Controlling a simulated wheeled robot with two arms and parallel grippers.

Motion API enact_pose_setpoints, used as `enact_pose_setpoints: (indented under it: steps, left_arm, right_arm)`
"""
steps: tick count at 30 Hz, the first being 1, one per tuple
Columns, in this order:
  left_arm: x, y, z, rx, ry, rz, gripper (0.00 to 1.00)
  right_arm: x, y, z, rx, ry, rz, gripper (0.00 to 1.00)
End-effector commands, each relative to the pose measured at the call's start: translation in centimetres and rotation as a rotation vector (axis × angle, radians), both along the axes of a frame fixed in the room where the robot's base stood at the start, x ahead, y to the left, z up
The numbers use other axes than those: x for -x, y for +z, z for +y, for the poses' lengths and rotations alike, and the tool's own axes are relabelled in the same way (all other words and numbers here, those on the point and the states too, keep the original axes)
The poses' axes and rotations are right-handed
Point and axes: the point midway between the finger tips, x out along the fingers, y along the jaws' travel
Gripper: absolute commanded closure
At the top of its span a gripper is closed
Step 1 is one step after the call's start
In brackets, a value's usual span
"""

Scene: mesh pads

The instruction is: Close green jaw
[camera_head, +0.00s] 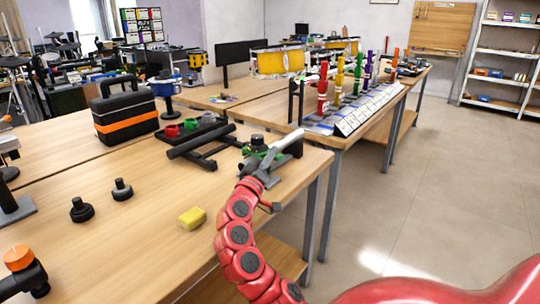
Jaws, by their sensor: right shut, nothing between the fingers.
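My right arm comes up from the bottom, and its grey gripper (278,156) is over the near right edge of the front table. The gripper is shut with nothing in it. A small dark device with a green part (258,153), which looks like the green jaw, sits just behind and left of the gripper. The gripper partly covers it, so I cannot tell whether they touch or how far the jaw is open. My left gripper is out of view.
A black frame (205,140) with red and green parts lies left of the device. The floor at right is clear.

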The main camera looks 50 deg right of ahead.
Motion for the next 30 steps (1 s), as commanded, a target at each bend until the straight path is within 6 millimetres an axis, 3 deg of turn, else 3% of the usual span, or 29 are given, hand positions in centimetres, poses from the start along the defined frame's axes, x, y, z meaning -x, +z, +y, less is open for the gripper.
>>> enact_pose_setpoints:
  steps: [5,9,16,21,30]
  left_arm:
    - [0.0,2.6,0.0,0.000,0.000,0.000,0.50]
    - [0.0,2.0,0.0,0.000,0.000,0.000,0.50]
    - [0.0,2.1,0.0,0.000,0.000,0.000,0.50]
    - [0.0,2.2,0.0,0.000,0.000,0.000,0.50]
    - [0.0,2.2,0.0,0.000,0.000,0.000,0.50]
  right_arm:
    - [-0.2,4.6,-0.6,0.006,-0.002,-0.008,1.00]
    - [-0.2,2.5,3.1,0.010,0.006,-0.001,1.00]
    - [0.1,1.1,7.5,0.013,0.008,-0.006,1.00]
    - [0.3,0.6,8.8,0.012,0.003,-0.006,1.00]
    - [0.4,0.6,9.0,0.012,0.003,-0.008,1.00]
